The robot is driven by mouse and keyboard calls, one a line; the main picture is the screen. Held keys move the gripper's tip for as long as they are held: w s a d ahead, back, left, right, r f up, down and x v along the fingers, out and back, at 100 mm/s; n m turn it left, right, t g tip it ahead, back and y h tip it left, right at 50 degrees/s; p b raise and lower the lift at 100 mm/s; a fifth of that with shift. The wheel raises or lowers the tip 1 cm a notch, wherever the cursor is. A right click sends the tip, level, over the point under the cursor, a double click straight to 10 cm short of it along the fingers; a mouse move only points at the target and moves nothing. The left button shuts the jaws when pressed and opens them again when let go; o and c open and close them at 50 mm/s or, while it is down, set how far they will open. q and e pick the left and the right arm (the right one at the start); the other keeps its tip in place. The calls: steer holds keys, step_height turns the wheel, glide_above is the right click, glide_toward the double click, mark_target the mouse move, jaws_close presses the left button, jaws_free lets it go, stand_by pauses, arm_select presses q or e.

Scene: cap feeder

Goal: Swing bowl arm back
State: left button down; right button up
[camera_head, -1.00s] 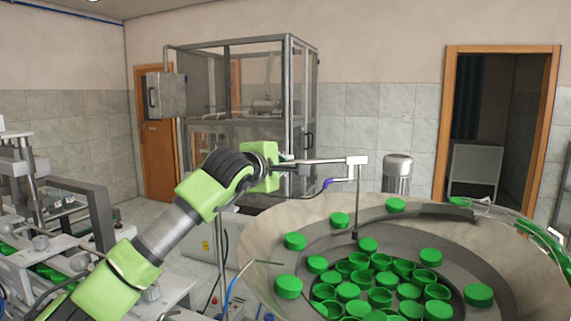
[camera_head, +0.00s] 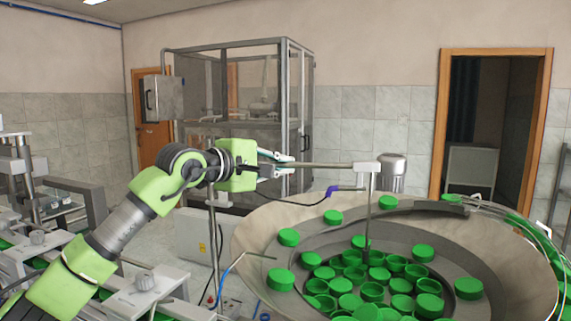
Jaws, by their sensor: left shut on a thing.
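The bowl arm (camera_head: 325,164) is a thin grey horizontal bar with a light block (camera_head: 367,168) at its right end. A vertical rod (camera_head: 369,210) hangs from the block down into the feeder bowl (camera_head: 255,243). Many green caps (camera_head: 372,292) lie in the bowl's middle, and several more sit on its ledges. My left gripper (camera_head: 283,163) comes in from the left and is shut on the left part of the bowl arm; its fingers hide the exact contact. My right gripper is not in view.
A grey post (camera_head: 215,245) stands left of the bowl. A blue-tipped hose (camera_head: 333,190) passes just under the bar. A metal cylinder (camera_head: 391,173) stands behind the block. Conveyor machinery (camera_head: 60,205) fills the left; a glazed cabinet (camera_head: 265,100) stands behind.

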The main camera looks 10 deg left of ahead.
arm_select(q)
steer(key=shift+s+d+f+m+g+h, duration=0.15)
steer(key=shift+s+f+m+g+h, duration=0.05)
steer(key=shift+s+m+g+h, duration=0.35)
steer(key=c, duration=2.2)
jaws_free()
steer(key=shift+s, duration=0.1)
steer(key=shift+o, duration=0.2)
steer(key=shift+s+r, duration=0.1)
steer(key=shift+r, duration=0.05)
steer(key=shift+a, duration=0.2)
steer(key=v, duration=1.2)
steer(key=shift+d, duration=0.15)
